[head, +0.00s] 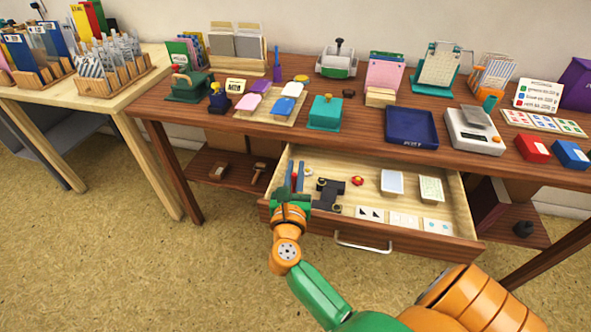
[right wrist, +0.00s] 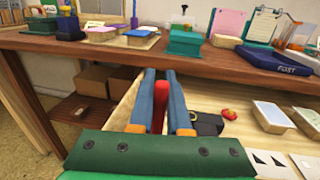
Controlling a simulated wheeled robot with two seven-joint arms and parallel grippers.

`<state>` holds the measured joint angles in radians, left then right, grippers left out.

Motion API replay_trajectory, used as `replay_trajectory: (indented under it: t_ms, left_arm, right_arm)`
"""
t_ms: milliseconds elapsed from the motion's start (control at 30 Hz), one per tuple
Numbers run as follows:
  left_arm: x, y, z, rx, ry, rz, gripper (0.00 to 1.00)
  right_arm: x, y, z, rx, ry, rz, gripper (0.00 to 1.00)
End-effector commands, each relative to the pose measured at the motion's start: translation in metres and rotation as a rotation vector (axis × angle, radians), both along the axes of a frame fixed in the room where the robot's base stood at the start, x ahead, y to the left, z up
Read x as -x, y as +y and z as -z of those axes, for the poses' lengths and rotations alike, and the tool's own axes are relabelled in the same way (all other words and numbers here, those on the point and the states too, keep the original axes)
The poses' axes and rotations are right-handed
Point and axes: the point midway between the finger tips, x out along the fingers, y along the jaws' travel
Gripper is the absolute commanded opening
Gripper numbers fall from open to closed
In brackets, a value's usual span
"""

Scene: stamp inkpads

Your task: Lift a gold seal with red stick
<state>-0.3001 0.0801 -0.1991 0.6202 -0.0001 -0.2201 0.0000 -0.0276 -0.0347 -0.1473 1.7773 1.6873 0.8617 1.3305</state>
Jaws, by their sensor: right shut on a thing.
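My right gripper (head: 294,172) reaches into the open drawer at its left end. In the right wrist view its two blue-grey fingers (right wrist: 160,76) are shut on a red stick (right wrist: 160,108), which stands between them. The gold seal part of this stick cannot be made out; the fingers and the green palm hide its lower end. In the head view only a little red shows between the fingers. My left gripper is not in view.
The open drawer (head: 462,208) also holds a black holder (head: 326,192), a small red-and-yellow piece (head: 357,181), two pads and several white cards. The tabletop above carries a teal box (head: 325,112), a dark blue tray (head: 411,126) and a scale (head: 474,130).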

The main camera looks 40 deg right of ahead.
Motion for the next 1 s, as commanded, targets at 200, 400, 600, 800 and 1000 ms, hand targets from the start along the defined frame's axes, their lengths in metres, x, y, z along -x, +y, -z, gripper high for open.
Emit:
replay_trajectory:
  t_ms: [200,400,600,800,1000]
  left_arm:
    - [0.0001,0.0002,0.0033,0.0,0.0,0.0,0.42]
    - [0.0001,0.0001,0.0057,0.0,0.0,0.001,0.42]
    - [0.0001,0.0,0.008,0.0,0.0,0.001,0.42]
    - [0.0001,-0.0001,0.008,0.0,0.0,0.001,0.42]
    - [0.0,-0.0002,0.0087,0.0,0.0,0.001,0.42]
  right_arm:
    - [0.0,0.0,0.0035,0.0,0.0,0.0,0.0]
    - [0.0,0.0,0.0059,0.0,0.0,0.0,0.0]
    - [0.0,0.0,0.0083,0.0,0.0,0.0,0.0]
    - [0.0,0.0,0.0084,0.0,0.0,0.0,0.0]
    - [0.0001,0.0,0.0091,-0.001,0.001,0.0,0.0]
